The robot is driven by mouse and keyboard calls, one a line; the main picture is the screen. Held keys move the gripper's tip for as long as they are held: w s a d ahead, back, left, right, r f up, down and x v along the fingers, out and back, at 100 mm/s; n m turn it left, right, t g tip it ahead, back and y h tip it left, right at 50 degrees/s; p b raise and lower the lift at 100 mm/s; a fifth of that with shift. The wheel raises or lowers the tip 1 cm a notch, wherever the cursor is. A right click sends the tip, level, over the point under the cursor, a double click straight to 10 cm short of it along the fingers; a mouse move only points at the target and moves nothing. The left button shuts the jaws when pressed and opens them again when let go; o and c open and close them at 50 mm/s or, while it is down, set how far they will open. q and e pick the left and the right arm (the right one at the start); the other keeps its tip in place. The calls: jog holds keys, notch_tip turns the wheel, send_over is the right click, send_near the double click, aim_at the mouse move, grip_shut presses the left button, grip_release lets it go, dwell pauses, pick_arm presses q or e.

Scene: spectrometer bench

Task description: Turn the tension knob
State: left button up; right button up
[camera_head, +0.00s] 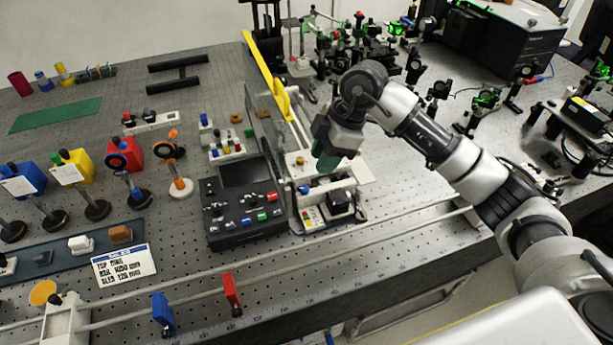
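My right arm reaches in from the right, and its gripper (328,160) points down over a small white-framed device (345,181) at the bench's middle front. The fingertips are dark and greenish, small and partly hidden by the wrist, so I cannot tell whether they are open or shut. The device carries a black block (339,203) and a small panel with coloured buttons (311,216). I cannot pick out the tension knob for certain; the gripper and wrist cover part of the device. My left gripper is not in view.
A black control box (237,226) with a screen and coloured buttons stands just left of the device, with a clear upright panel (265,125) behind it. Two pale rails (385,236) run along the front edge. Optics mounts (360,45) crowd the back right.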

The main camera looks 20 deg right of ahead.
aim_at(305, 188)
jog(key=x, duration=0.5)
jog(key=shift+w+a+f+p, duration=0.1)
jog(key=shift+w+f+p, duration=0.05)
jog(key=shift+p, duration=0.25)
jog(key=x, duration=0.2)
jog(key=shift+a+f, duration=0.1)
jog(key=shift+f, duration=0.15)
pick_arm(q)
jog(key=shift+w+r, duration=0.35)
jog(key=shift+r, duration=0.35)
pick_arm(e)
jog(key=shift+f, duration=0.15)
jog(key=shift+w, duration=0.1)
grip_shut()
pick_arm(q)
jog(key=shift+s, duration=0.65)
pick_arm(e)
jog(key=shift+n, duration=0.4)
